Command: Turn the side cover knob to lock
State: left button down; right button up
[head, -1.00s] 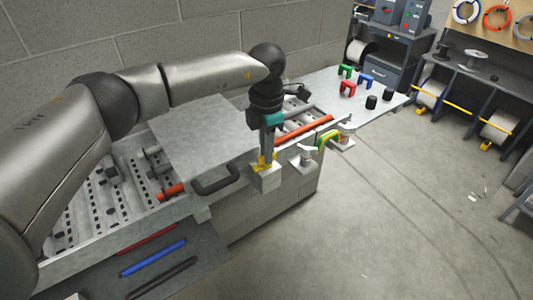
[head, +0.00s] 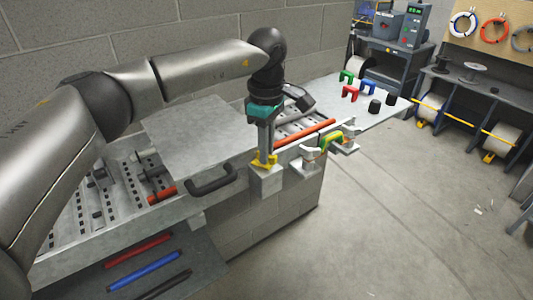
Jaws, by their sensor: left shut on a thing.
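The yellow knob (head: 271,165) sits on a light grey block (head: 265,184) on the front side of the drive row. My left gripper (head: 264,156) comes down from above and is shut on the knob. The fingers hide part of the knob, so its exact turn is hard to read. The flat grey cover (head: 198,130) lies to the left, with a black handle (head: 212,186) at its front edge. My right gripper is out of view.
A green and yellow clamp (head: 325,144) stands right of the knob. Red, blue and green brackets and black cylinders lie on the grey side table (head: 385,118). Coloured bars lie on a lower shelf (head: 195,268). The floor at right is clear.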

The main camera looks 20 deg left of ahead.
pick_arm(q)
jog(key=m+b, duration=0.1)
jog(key=m, duration=0.4)
jog(key=shift+r, duration=0.1)
dwell(0.5)
jog(key=c, duration=0.9)
grip_release()
jog(key=shift+o, duration=0.2)
notch_tip(320, 180, up, 15)
jog(key=shift+b, duration=0.45)
